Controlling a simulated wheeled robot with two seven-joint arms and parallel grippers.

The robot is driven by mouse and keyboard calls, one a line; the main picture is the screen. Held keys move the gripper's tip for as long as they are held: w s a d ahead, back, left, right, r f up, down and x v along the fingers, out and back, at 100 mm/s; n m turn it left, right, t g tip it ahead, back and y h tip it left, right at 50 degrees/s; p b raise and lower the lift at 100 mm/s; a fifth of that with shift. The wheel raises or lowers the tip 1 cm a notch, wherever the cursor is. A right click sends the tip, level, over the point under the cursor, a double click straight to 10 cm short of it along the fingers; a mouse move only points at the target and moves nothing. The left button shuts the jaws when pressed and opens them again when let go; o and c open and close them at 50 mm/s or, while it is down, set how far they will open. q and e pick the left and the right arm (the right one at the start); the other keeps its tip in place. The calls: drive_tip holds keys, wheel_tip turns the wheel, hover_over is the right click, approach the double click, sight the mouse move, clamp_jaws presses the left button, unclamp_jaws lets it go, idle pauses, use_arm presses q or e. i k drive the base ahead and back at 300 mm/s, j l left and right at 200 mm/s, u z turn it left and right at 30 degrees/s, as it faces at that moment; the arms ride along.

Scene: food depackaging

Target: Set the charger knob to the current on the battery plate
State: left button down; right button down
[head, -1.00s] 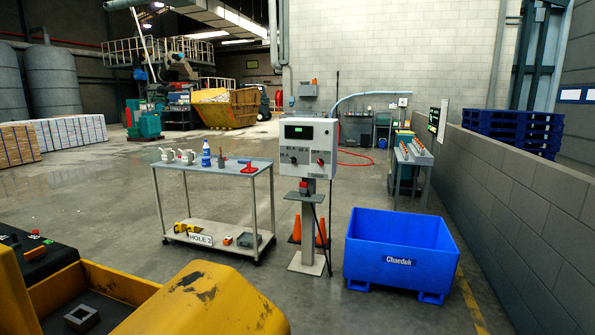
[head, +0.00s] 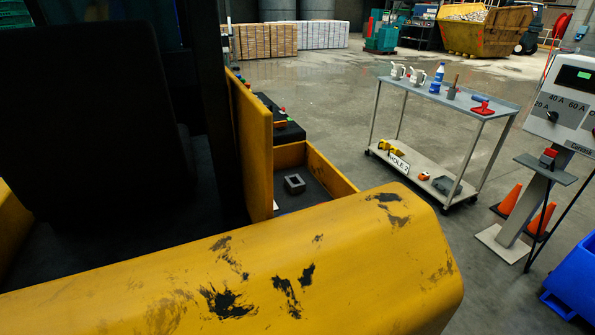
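The charger (head: 574,78) is a light grey box on a post at the right edge, partly cut off by the frame. It has a dark display (head: 576,77) with a small green readout. Its black knob (head: 552,116) sits among the marks 20 A, 40 A and 60 A; the knob's pointing direction is too small to tell. A yellow vehicle (head: 330,265) with scuffed paint fills the foreground. Its open compartment holds a grey square fitting (head: 294,184). I cannot make out a readable battery plate. Neither of my grippers is in view.
A grey trolley (head: 450,92) with bottles and tools stands behind the vehicle, left of the charger. Two orange cones (head: 540,219) stand by the charger post. A blue bin (head: 576,283) is cut off at the lower right. Open floor (head: 330,100) lies left of the trolley.

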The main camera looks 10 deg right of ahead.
sight(553, 115)
drive_tip(key=l+u, duration=0.15)
drive_tip(key=l, duration=0.3)
drive_tip(key=l+u, duration=0.2)
drive_tip(key=l, duration=0.25)
drive_tip(key=l+u, duration=0.15)
drive_tip(key=l, duration=0.3)
drive_tip(key=l+u, duration=0.15)
drive_tip(key=l, duration=0.3)
drive_tip(key=l+u, duration=0.2)
drive_tip(key=l, duration=0.25)
drive_tip(key=k+l+u, duration=0.15)
drive_tip(key=l, duration=0.25)
drive_tip(key=k+l+u, duration=0.2)
drive_tip(key=l, duration=0.25)
drive_tip(key=l+u, duration=0.15)
drive_tip(key=l, duration=0.25)
drive_tip(key=k, duration=0.05)
